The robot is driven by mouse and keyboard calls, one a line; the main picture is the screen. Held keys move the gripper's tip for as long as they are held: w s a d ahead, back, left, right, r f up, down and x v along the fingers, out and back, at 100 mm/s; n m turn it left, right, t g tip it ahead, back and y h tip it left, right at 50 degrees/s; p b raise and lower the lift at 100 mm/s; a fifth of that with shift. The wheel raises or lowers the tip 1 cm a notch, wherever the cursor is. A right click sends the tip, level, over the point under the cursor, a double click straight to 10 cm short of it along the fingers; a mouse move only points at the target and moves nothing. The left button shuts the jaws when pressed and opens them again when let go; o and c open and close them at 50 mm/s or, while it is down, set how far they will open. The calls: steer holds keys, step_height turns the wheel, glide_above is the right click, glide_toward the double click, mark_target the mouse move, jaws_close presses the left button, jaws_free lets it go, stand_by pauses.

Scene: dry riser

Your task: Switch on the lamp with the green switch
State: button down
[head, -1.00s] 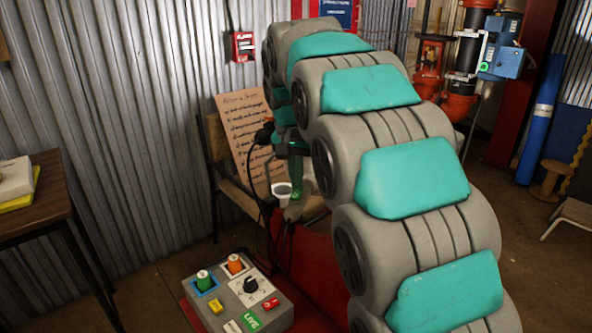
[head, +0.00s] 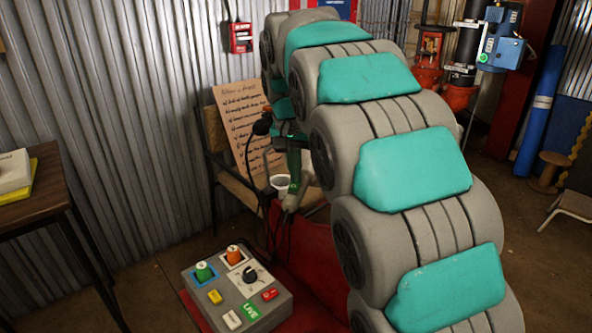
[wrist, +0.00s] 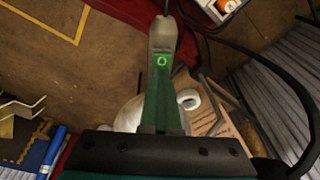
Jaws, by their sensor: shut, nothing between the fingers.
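The lamp's grey handle (wrist: 163,33) points up the middle of the wrist view, with a cable at its far end. It bears a green switch (wrist: 161,60) marked with a pale ring. In the head view the grey handle (head: 290,203) shows above the red surface, partly behind my gripper. My gripper (wrist: 160,78) is shut and empty, its green fingers ending right by the switch; I cannot tell whether they touch it. It also shows in the head view (head: 295,166). A white rounded part (wrist: 128,114), perhaps the lamp's head, is mostly hidden by the fingers. No glow shows.
A grey control box (head: 272,312) with green and orange plugs stands in front left. A chair with a handwritten board (head: 238,125) stands behind the gripper. Black cables (wrist: 280,85) loop at right in the wrist view. A wooden table (head: 35,205) is at far left.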

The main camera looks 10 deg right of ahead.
steer(key=shift+s+a+f, duration=0.3)
steer(key=shift+s+f, duration=0.1)
steer(key=shift+s, duration=0.15)
step_height(320, 180, up, 8)
steer(key=s, duration=0.1)
steer(key=shift+a, duration=0.3)
steer(key=shift+s+r, duration=0.1)
steer(key=shift+r, duration=0.05)
